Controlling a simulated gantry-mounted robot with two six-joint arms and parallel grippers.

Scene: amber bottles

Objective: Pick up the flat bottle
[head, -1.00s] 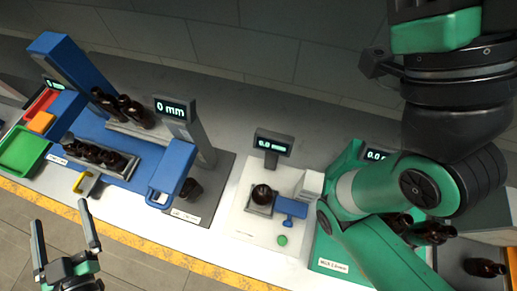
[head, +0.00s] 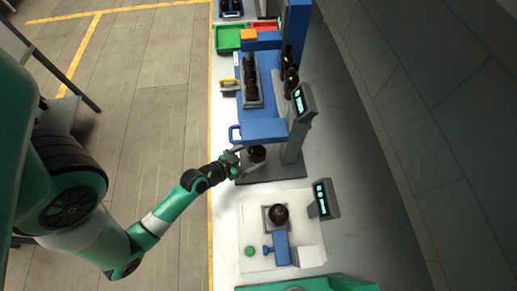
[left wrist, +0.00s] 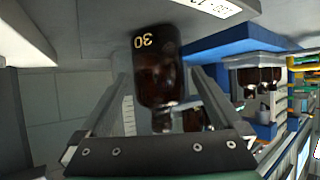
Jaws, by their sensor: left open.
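A dark amber bottle (head: 257,153) stands on the grey base of the height gauge, beside the blue plate. In the left wrist view this bottle (left wrist: 158,75) is large, marked "30", and lies between the two finger bars. My left gripper (head: 241,160) is open, with its fingers reaching to the near side of the bottle. I cannot tell whether the fingers touch it. Which bottle is the flat one is not clear. My right gripper is not in view.
A round dark bottle (head: 278,215) sits on a scale (head: 250,206). A tray (head: 259,103) holds several bottles; others lie on a rack (head: 281,92). The gauge post (head: 294,140) and its display (head: 304,102) stand just beyond the bottle. Green (head: 228,40) and red bins are farther off.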

